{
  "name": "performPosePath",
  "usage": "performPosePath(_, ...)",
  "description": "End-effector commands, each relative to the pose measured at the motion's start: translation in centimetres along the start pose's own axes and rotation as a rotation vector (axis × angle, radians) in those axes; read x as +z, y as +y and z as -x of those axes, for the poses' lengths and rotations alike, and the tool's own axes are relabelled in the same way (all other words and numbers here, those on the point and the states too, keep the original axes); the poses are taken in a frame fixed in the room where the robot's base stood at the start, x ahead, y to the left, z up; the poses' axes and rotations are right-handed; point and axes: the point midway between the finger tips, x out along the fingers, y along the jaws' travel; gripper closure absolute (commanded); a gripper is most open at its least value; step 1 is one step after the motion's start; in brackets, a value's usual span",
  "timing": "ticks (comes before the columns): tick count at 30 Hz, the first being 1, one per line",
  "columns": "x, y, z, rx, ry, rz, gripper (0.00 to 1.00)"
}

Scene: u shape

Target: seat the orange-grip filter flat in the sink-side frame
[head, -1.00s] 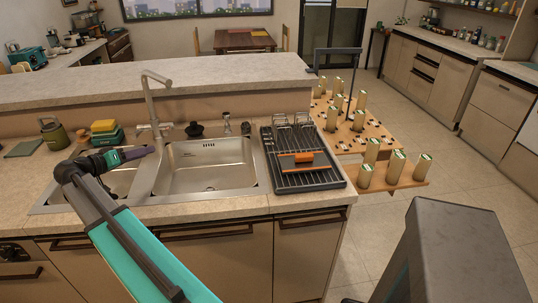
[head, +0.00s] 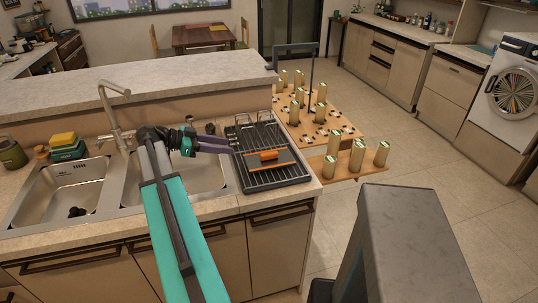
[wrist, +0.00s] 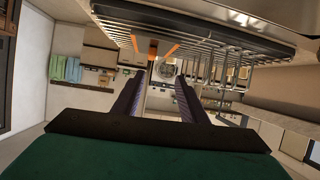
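The filter's orange grip (head: 267,156) shows on top of the black dish rack (head: 290,181) right of the sink. A flat dark panel with orange edges lies around it on the rack bars. My gripper (head: 229,146) points right, its purple fingers at the rack's left edge, short of the orange grip. In the wrist view the fingers of my gripper (wrist: 160,80) are apart with nothing between them. Orange strips of the filter (wrist: 153,49) show beyond the fingertips, beside the rack's bars (wrist: 230,45). I cannot pick out a separate sink-side frame.
The tap (head: 112,115) stands behind the double sink (head: 60,205). A raised ledge (head: 130,85) runs behind the counter. Wooden boards with several upright cylinders (head: 357,156) stand right of the counter. Open floor (head: 430,150) lies further right.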

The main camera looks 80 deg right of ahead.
Motion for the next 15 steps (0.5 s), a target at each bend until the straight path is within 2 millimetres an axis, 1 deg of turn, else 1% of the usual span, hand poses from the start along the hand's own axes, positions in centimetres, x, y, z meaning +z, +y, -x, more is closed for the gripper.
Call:
performPosePath(1, -0.6, 0.5, -1.0, 0.022, -0.003, -0.023, 0.61)
performPosePath(3, -0.9, 0.9, -1.8, 0.043, -0.005, -0.044, 0.61)
performPosePath(6, -1.1, 1.2, -2.4, 0.057, -0.007, -0.061, 0.61)
performPosePath(15, -1.2, 1.2, -2.5, 0.059, -0.006, -0.063, 0.61)
